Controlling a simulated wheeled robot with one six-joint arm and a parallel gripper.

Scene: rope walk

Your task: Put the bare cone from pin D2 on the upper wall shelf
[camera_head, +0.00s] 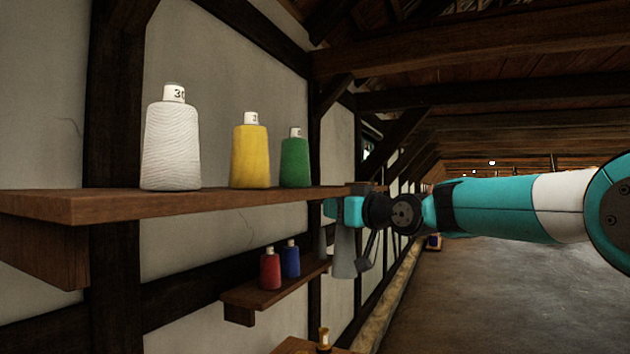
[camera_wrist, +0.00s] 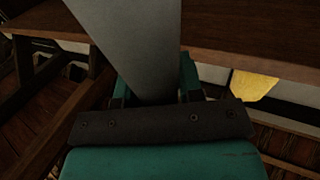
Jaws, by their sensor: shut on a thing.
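My gripper (camera_head: 340,210) is at the far right end of the upper wall shelf (camera_head: 110,205), close to the board's level. It is shut on a bare grey cone (camera_head: 344,256), which hangs below the jaws, mostly lower than the shelf board. In the wrist view the bare cone (camera_wrist: 135,45) stands between the two fingers (camera_wrist: 155,88), with the shelf board (camera_wrist: 245,45) beside it. I cannot tell whether cone and board touch. The upper shelf bears a white cone (camera_head: 171,145), a yellow cone (camera_head: 250,155) and a green cone (camera_head: 295,162).
A lower shelf (camera_head: 262,293) bears a red cone (camera_head: 270,270) and a blue cone (camera_head: 291,262). Dark timber posts stand along the wall. The upper shelf is bare to the left of the white cone and right of the green one. Open floor (camera_head: 480,300) lies right.

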